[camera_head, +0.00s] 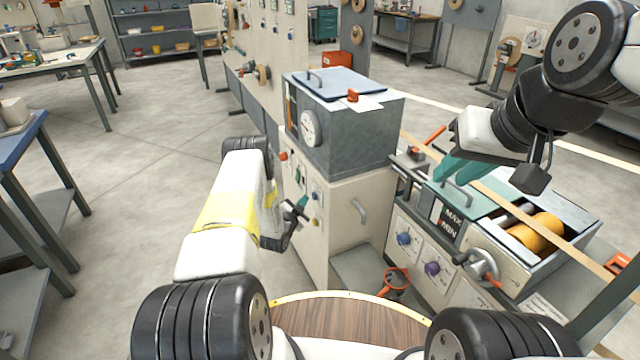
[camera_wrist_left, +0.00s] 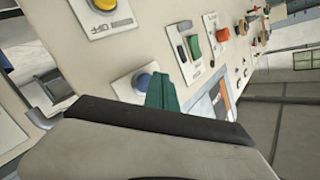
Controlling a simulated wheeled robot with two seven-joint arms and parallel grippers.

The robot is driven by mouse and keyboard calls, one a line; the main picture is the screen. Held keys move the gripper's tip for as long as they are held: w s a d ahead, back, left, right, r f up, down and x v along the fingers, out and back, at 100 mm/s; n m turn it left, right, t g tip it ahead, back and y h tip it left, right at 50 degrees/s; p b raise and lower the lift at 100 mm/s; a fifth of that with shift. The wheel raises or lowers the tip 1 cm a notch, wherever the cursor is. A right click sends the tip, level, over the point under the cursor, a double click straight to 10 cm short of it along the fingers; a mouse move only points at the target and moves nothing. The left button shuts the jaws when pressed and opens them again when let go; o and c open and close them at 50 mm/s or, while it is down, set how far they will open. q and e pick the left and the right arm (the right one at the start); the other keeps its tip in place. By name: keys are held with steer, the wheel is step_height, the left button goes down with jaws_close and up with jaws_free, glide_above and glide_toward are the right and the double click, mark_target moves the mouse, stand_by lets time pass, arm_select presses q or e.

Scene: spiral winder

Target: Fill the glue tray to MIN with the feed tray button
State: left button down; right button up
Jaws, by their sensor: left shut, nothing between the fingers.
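The glue tray (camera_head: 472,190) is at the right in the head view, with a teal lid and a dark gauge plate (camera_head: 452,221) marked MAX and MIN. The glue level is too small to read. My left gripper (camera_head: 302,203) is shut and empty at the panel. Its teal fingertips (camera_wrist_left: 163,92) are right beside the blue button and partly overlap it; contact is unclear. My right gripper (camera_head: 462,166) is above the tray lid; its finger gap is unclear.
A grey box with a dial gauge (camera_head: 310,127) stands on the cabinet behind the panel. An orange-handled item (camera_head: 395,281) lies on the low shelf. A yellow roller (camera_head: 537,231) and a strip lie right of the tray.

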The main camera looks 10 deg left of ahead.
arm_select(q)
steer(key=shift+d, duration=0.1)
steer(key=shift+w+d, duration=0.25)
steer(key=shift+w+d, duration=0.25)
steer(key=shift+d, duration=0.15)
stand_by(7.2)
